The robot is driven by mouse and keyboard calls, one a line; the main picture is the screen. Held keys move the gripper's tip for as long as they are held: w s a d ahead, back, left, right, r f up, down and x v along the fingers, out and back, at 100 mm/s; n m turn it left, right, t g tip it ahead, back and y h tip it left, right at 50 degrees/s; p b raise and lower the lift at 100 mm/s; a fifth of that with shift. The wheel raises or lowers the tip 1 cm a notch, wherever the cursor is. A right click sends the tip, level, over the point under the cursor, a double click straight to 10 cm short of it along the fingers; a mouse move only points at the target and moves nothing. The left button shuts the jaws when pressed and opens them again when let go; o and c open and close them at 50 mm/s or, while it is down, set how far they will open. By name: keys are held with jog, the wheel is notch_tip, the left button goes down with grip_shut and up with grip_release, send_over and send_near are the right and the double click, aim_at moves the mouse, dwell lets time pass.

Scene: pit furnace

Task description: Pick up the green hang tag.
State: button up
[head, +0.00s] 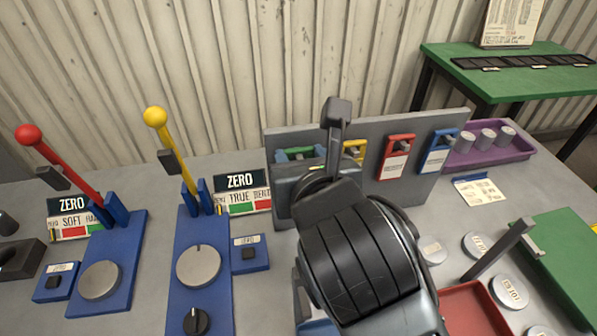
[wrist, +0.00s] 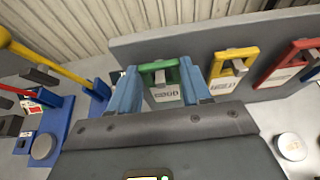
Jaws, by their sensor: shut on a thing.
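The green hang tag (wrist: 182,72) hangs on the grey upright panel (wrist: 205,47), with a white label below its green frame. My gripper (wrist: 160,85) has its two blue-grey fingers on either side of the tag and is shut on it. The tag is still at the panel, by its hook. In the head view only part of the green tag (head: 296,153) shows, behind my arm.
Yellow (head: 354,150), red (head: 397,157) and blue (head: 437,153) tags hang to the right on the same panel. Lever stands with red (head: 28,135) and yellow (head: 155,117) knobs are at left. A purple tray (head: 510,148) with cylinders stands at right.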

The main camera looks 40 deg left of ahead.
jog(key=shift+r, duration=0.1)
jog(key=shift+r, duration=0.4)
jog(key=s+d+b, duration=0.3)
notch_tip(320, 180, up, 14)
jog(key=p, duration=0.1)
jog(key=shift+w, duration=0.2)
dwell(0.8)
